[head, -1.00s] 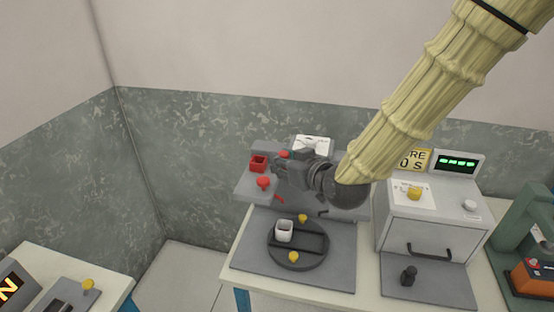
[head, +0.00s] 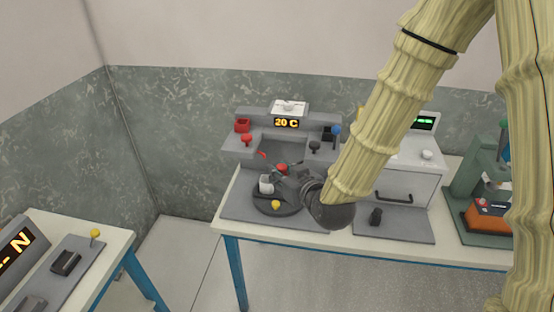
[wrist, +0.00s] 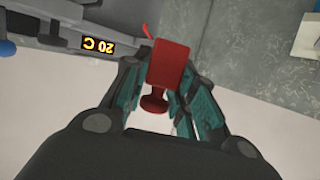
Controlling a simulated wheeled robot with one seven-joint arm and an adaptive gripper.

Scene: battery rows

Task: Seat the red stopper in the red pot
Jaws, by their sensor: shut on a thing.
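The red stopper (wrist: 170,65) is between my gripper's fingers (wrist: 160,98) in the wrist view, a blocky body with a round knob end. In the head view the stopper (head: 282,168) shows as a small red spot at my gripper (head: 284,174), above the round dark plate. My gripper is shut on it. The red pot (head: 243,125) is a small square red box on the left top of the grey station, apart from the stopper. Its inside is too small to make out.
A red knob (head: 247,140) sits just in front of the pot, and a thin red lever (head: 262,154) lies nearby. A white cup (head: 266,185) and yellow knob (head: 276,204) are on the round plate. A blue knob (head: 335,130) stands at the station's right.

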